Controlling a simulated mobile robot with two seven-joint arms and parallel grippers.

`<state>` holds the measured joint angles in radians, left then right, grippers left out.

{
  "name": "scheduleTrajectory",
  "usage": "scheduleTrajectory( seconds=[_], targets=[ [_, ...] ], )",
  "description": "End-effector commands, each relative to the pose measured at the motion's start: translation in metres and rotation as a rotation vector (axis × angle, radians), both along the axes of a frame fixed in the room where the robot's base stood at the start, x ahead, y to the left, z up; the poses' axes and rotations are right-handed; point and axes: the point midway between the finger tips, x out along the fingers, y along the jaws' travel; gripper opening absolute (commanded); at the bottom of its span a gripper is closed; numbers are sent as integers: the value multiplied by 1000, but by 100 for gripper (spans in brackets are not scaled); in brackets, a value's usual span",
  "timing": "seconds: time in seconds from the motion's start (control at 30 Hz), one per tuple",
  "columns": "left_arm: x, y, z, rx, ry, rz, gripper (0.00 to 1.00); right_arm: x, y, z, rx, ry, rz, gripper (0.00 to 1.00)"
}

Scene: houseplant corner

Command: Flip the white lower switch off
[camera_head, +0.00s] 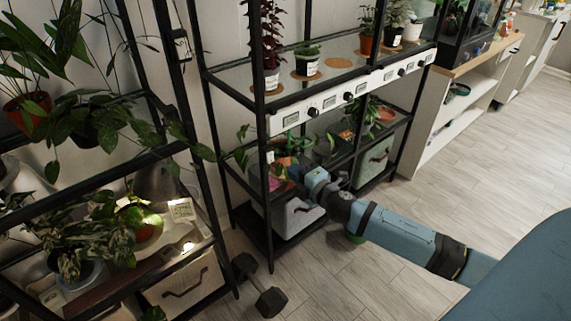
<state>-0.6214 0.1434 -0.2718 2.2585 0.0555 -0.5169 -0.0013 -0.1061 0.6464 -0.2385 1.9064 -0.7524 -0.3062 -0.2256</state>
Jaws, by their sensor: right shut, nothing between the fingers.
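My right arm comes in from the right edge and reaches low into the middle black rack. My right gripper (290,172) is at the lower shelf, beside the reddish and green plants, above the grey bin. It is small and dark here, shut and empty. I cannot make out a white lower switch for certain; any switch near the fingertips is too small or hidden. A white panel (331,103) with black knobs runs along the rack's shelf edge, above my gripper. My left gripper is not in view.
Black rack posts (263,175) stand close around my right gripper. Bins (298,216) sit below it. A left rack holds plants and a lit lower shelf (190,247). A dark dumbbell (270,302) lies on the floor. The wooden floor (490,165) is clear at right.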

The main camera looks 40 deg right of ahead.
Motion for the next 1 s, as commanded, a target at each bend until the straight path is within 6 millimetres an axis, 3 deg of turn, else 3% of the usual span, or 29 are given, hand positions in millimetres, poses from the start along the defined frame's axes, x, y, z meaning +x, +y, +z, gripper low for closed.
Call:
scheduleTrajectory(
  seconds=[0.2, 0.37, 1.0],
  targets=[
    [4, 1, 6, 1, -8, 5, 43, -37, -3, 2, 2, 3, 0, 0],
    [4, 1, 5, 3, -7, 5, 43, -51, -4, 4, 1, 2, 1, 0],
    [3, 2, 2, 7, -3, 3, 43, -56, -4, 4, 1, 1, 1, 0]
  ],
)
